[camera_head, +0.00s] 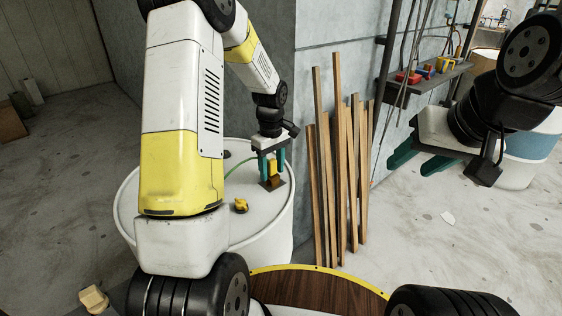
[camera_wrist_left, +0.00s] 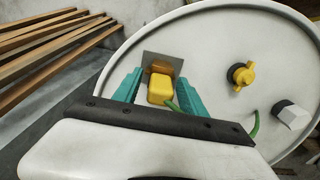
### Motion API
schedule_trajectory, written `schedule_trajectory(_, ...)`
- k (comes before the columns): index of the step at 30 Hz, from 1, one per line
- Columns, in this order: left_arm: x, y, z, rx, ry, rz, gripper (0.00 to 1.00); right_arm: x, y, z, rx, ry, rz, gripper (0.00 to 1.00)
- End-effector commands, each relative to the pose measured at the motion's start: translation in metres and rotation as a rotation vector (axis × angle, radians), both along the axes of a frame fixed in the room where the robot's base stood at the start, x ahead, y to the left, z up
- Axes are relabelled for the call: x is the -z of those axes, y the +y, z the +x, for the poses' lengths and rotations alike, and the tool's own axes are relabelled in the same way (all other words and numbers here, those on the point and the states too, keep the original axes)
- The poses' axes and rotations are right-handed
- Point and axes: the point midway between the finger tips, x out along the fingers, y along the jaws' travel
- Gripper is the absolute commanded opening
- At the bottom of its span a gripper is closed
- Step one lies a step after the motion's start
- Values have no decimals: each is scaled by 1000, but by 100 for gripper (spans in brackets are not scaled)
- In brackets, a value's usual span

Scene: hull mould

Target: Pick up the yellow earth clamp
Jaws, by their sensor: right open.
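The yellow earth clamp (camera_head: 273,168) is a small yellow block at a square metal plate (camera_head: 272,184) on top of the white drum (camera_head: 205,238). A green cable runs to it. My left gripper (camera_head: 273,178) points down over it, with one teal finger on each side. In the left wrist view the clamp (camera_wrist_left: 160,89) sits between the fingers (camera_wrist_left: 160,84), with a narrow gap showing on each side. The clamp's lower part is partly hidden. My right gripper (camera_head: 408,170) is open and empty in the air at the right.
A yellow knob (camera_head: 241,205) stands on the drum lid, with a white fitting (camera_wrist_left: 291,115) beside it in the left wrist view. Several wooden strips (camera_head: 338,180) lean on the wall right of the drum. A shelf (camera_head: 428,78) holds small coloured items. The floor at right is mostly clear.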

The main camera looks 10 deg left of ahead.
Motion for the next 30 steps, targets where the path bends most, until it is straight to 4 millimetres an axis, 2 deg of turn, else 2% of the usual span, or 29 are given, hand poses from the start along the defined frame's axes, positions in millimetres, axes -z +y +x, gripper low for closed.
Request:
schedule_trajectory(1, 0, 0, 0, 0, 0, 0, 37, 0, 0, 0, 0, 0, 0, 49)
schedule_trajectory(6, 0, 0, 0, 0, 0, 0, 3, 0, 0, 0, 0, 0, 0, 49)
schedule_trajectory(7, 0, 0, 0, 0, 0, 0, 0, 0, 0, 0, 0, 0, 0, 49)
schedule_trajectory(20, -5, 0, 0, 0, -1, 0, 0, 0, 0, 0, 0, 0, 0, 49)
schedule_trajectory(23, -14, 0, 1, -1, -3, 0, 0, 0, 0, 0, 0, 0, 0, 49)
schedule_trajectory(28, -39, 0, 1, 0, -5, 0, 0, 0, 0, 0, 0, 0, 0, 49)
schedule_trajectory(30, -38, 16, -2, -6, -1, 1, 0, 0, 0, 0, 0, 0, 0, 49)
